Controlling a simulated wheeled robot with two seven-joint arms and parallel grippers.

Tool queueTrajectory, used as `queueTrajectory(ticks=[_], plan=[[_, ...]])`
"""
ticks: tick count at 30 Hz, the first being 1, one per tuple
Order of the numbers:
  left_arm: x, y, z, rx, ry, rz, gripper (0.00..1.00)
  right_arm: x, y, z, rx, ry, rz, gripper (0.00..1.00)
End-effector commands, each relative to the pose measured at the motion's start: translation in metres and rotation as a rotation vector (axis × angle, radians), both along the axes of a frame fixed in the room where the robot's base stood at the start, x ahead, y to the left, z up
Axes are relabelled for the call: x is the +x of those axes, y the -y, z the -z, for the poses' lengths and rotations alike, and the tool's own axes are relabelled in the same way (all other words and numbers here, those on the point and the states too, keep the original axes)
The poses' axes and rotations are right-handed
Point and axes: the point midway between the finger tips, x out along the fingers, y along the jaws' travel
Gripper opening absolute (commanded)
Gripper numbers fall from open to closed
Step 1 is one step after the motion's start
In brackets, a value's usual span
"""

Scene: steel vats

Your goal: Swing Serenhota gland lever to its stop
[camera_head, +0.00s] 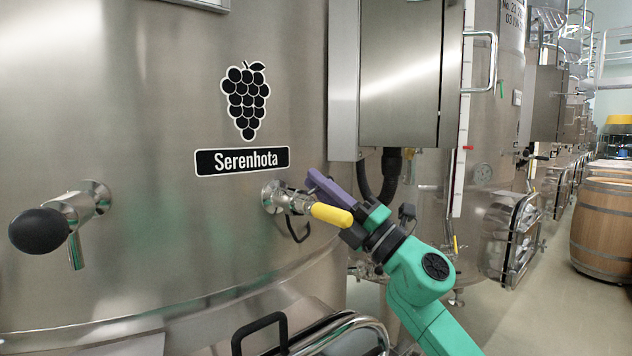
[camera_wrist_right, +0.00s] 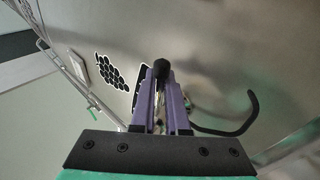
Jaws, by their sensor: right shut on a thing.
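The gland lever has a yellow grip (camera_head: 331,215) and sits on a steel fitting (camera_head: 293,201) on the Serenhota vat (camera_head: 140,110), below and right of the name plate (camera_head: 242,161). The grip points right and slightly down. My right gripper (camera_head: 318,183) reaches in from the lower right with its purple fingers at the lever. It is shut on the lever, though the contact is partly hidden behind the yellow grip. In the right wrist view its fingers (camera_wrist_right: 160,95) are close together, with a dark round knob (camera_wrist_right: 161,69) at their tips. My left gripper is out of view.
A steel tap with a black ball knob (camera_head: 39,231) juts out at the left. A black handle (camera_head: 260,332) stands below the lever. A steel cabinet (camera_head: 398,75) hangs above my right arm. Barrels (camera_head: 602,230) stand at the far right beside clear floor.

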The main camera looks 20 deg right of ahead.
Motion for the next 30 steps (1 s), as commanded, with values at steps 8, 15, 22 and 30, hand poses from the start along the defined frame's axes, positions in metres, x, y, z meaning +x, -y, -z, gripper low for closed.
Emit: queueTrajectory(ticks=[8,15,22,30], plan=[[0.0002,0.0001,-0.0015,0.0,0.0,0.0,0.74,0.0016,0.0047,0.0037,0.092,-0.046,0.007,0.0],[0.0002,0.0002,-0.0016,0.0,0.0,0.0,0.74,0.0018,0.005,0.005,0.109,-0.055,0.008,0.0],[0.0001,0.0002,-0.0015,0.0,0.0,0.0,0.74,0.0019,0.0051,0.005,0.109,-0.055,0.008,0.0],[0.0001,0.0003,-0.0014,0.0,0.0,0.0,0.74,0.0017,0.0037,0.0058,0.104,-0.054,0.006,0.47]])
